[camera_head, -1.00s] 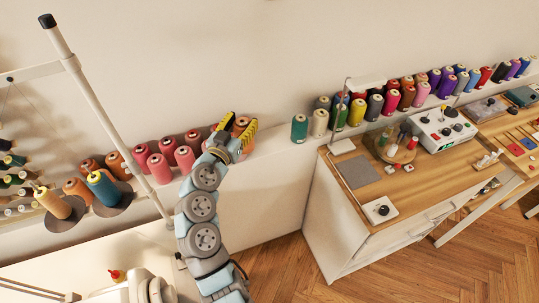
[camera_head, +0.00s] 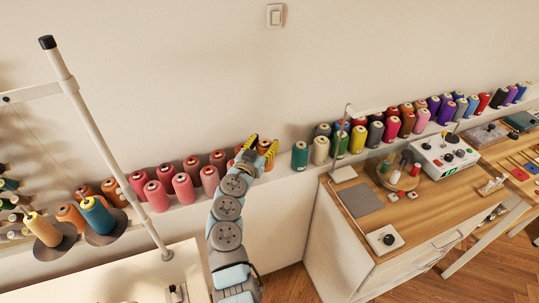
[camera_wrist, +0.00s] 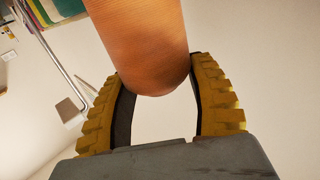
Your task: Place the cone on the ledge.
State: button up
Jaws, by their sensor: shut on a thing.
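An orange thread cone (camera_wrist: 148,40) fills the space between the two yellow-padded fingers of my gripper (camera_wrist: 163,108) in the wrist view. In the head view my gripper (camera_head: 261,153) is at the row of cones along the wall, with the held cone (camera_head: 264,143) partly hidden by the fingers. The white ledge (camera_head: 284,169) runs along the wall. Whether the cone's base touches the ledge cannot be told.
Pink and red cones (camera_head: 184,188) stand on the ledge left of my gripper. A teal cone (camera_head: 299,157) and a cream cone (camera_head: 319,150) stand to the right. A wooden-topped desk (camera_head: 420,195) with a lamp stand is at right. A white pole (camera_head: 110,150) rises at left.

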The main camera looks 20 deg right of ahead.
jog(key=shift+w+d+f+b, duration=0.4)
jog(key=shift+d+f, duration=0.15)
jog(key=shift+f, duration=0.25)
jog(key=shift+w+d+f+b, duration=0.25)
jog(key=shift+w+d+f, duration=0.25)
jog(key=shift+f, duration=0.3)
jog(key=shift+d+f+b, duration=0.15)
jog(key=shift+f+b, duration=0.3)
jog(key=shift+f, duration=1.15)
jog(key=shift+f, duration=0.2)
jog(key=o, duration=1.2)
jog(key=shift+r, duration=0.1)
jog(key=shift+r, duration=0.15)
jog(key=shift+p+v, duration=0.75)
jog(key=shift+v, duration=2)
